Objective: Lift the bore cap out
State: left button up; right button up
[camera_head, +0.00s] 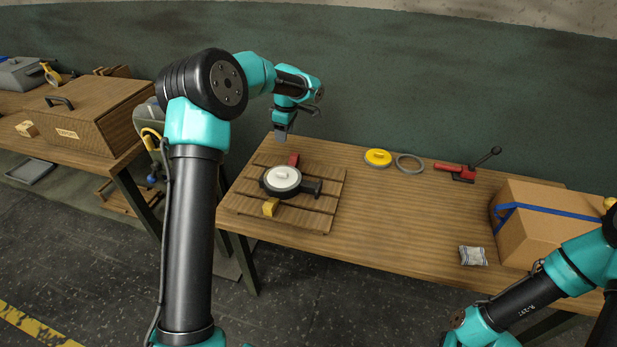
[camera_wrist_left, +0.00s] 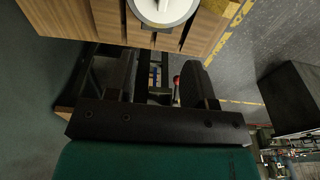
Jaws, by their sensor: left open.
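The white bore cap (camera_head: 282,176), a round disc with a small raised grip, sits in the top of the dark valve casting (camera_head: 312,187). The casting lies on a slatted wooden pallet (camera_head: 320,219) on the bench. The cap also shows at the top edge of the left wrist view (camera_wrist_left: 165,10), partly cut off. My left gripper (camera_head: 281,134) is above and behind the casting, apart from the cap. Its two dark fingers (camera_wrist_left: 163,82) are spread with nothing between them. My right arm enters at the lower right; its gripper is out of view.
A red block (camera_head: 293,160) and a yellow block (camera_head: 270,207) stand beside the casting. A yellow disc (camera_head: 378,157), grey ring (camera_head: 409,163) and red clamp (camera_head: 462,171) lie along the back. A carton (camera_head: 535,232) and packet (camera_head: 473,256) are at right. The bench middle is clear.

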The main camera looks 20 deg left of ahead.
pick_arm(q)
jog(key=shift+a, duration=0.15)
send_over(282, 172)
notch_tip(282, 172, down, 12)
jog(key=shift+w+f, duration=0.1)
jog(key=shift+w, duration=0.05)
dwell(0.5)
jog(key=shift+s+f, duration=0.2)
jog(key=shift+f, duration=2.35)
grip_shut()
